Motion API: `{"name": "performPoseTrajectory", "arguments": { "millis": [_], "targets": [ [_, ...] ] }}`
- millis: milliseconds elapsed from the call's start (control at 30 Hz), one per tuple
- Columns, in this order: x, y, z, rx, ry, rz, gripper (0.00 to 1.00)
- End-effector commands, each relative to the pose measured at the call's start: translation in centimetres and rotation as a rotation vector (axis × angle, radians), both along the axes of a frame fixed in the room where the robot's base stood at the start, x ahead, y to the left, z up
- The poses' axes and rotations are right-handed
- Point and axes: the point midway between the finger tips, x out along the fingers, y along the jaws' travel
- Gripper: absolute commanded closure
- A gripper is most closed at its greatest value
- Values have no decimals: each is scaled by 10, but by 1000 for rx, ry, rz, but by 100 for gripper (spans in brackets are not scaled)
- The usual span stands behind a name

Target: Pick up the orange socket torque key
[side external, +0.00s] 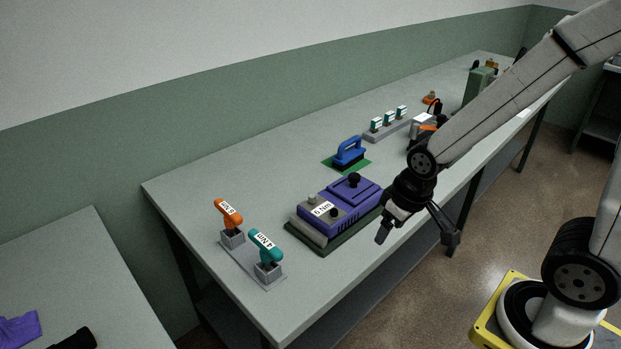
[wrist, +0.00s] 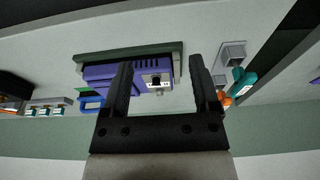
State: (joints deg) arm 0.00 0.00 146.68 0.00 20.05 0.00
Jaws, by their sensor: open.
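The orange socket torque key (side external: 228,212) stands upright in a grey holder at the near left end of the bench, with a white label on its handle. In the wrist view the orange key (wrist: 227,100) shows partly, beyond my right finger. A teal key (side external: 265,247) stands in the holder beside it and also shows in the wrist view (wrist: 242,82). My gripper (side external: 419,236) is open and empty, above the bench's front edge, to the right of both keys and well apart from them. Its two fingers also show in the wrist view (wrist: 163,90).
A purple device (side external: 340,205) on a dark green base lies between my gripper and the keys. A blue-handled tool (side external: 348,152) sits on a green mat behind it. A rack of teal-and-white pieces (side external: 388,122) stands farther back. Bench around the keys is clear.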

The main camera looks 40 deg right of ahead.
Motion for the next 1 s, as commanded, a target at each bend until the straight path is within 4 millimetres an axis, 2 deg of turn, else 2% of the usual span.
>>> {"name": "performPoseTrajectory", "arguments": {
  "millis": [167,367,667,1000],
  "targets": [
    [5,1,1,0,-2,1,22],
    [32,8,5,0,-12,4,22],
    [113,36,14,-3,-44,13,22],
    [203,84,17,-4,-91,14,22]
  ]
}}
